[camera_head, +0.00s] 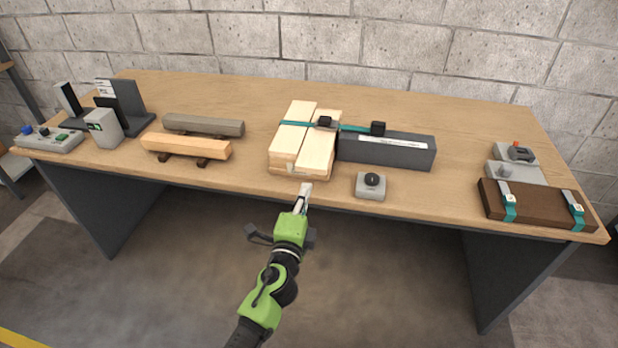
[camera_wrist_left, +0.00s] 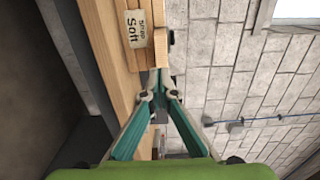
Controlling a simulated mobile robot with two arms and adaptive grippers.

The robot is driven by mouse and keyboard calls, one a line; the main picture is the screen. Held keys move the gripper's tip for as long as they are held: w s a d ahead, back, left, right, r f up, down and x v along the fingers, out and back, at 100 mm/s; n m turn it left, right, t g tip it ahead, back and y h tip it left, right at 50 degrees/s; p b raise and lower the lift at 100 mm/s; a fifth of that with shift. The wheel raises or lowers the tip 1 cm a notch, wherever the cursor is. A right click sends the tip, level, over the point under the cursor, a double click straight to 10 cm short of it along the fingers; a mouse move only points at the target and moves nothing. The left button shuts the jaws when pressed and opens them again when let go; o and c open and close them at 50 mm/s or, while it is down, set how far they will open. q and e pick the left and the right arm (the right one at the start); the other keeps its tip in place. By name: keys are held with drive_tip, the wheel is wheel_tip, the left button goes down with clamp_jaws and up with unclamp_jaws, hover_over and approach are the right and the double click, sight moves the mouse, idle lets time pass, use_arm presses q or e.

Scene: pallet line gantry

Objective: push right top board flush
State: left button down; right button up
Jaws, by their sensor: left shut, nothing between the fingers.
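A stack of pale boards (camera_head: 284,166) sits near the table's front edge, with a teal strap across its top. The right top board (camera_head: 317,152) lies beside the left top board (camera_head: 295,125), and its near end reaches further toward me. In the left wrist view a board end (camera_wrist_left: 161,48) juts out beside a "Soft" label (camera_wrist_left: 136,28). My left gripper (camera_head: 305,187) is shut and empty just in front of the stack's near end. Its fingertips (camera_wrist_left: 157,84) are very close to the jutting end; I cannot tell whether they touch. My right gripper is not in view.
A dark grey block (camera_head: 388,150) stands right of the stack, with a grey knob box (camera_head: 370,186) in front. Two beams (camera_head: 187,146) lie to the left. A brown case (camera_head: 535,205) is at the far right. The brick wall (camera_head: 330,40) stands behind the table.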

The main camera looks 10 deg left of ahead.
sight(311, 172)
use_arm(q)
drive_tip(key=shift+w+d, duration=0.1)
drive_tip(key=shift+w, duration=2.45)
